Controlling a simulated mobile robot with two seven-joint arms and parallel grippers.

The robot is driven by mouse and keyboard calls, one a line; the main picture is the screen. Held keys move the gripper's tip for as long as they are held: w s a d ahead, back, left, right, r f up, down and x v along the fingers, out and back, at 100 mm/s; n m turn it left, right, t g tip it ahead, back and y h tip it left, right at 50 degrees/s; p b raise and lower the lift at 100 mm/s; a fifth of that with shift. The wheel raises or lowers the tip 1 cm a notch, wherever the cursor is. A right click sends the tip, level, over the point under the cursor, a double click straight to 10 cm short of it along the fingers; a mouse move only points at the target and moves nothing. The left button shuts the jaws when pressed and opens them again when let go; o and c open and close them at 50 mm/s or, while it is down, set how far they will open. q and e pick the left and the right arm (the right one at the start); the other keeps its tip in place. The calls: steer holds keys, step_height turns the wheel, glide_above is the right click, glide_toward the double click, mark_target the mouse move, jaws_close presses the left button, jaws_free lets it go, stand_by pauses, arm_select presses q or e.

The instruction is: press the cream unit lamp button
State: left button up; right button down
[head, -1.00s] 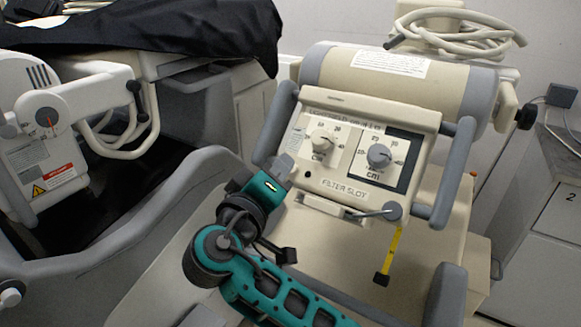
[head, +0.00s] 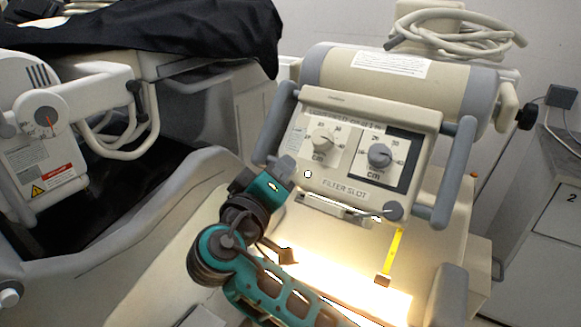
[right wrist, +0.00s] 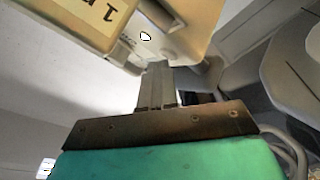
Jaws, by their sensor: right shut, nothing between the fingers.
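The cream unit (head: 350,187) has a control face with two knobs and a "FILTER SLOT" label. Its small round lamp button (head: 308,174) glows white at the lower left of that face. In the right wrist view the white button (right wrist: 145,37) shows just beyond the fingertips. My right gripper (head: 284,165), on a teal arm, is shut and empty, just left of the button in the head view. In the right wrist view its fingers (right wrist: 158,70) are together. They look apart from the button. My left gripper is not in view.
Bright warm light falls on the unit's lower body (head: 375,297) below the face. A yellow tape strip (head: 395,246) hangs there. A grey handle (head: 272,125) stands left of the face. A white machine (head: 45,150) and black cover (head: 180,35) are at left.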

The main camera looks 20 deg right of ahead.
steer(key=shift+r, duration=0.1)
steer(key=shift+s+a+r+p, duration=0.4)
steer(key=shift+a+r+p, duration=0.05)
steer(key=shift+r, duration=0.1)
steer(key=s+a+r+p, duration=0.2)
steer(key=a+r, duration=0.1)
steer(key=shift+s+r+p, duration=0.1)
steer(key=shift+r+p, duration=0.05)
steer(key=shift+p, duration=0.2)
steer(key=shift+d, duration=0.1)
stand_by(0.7)
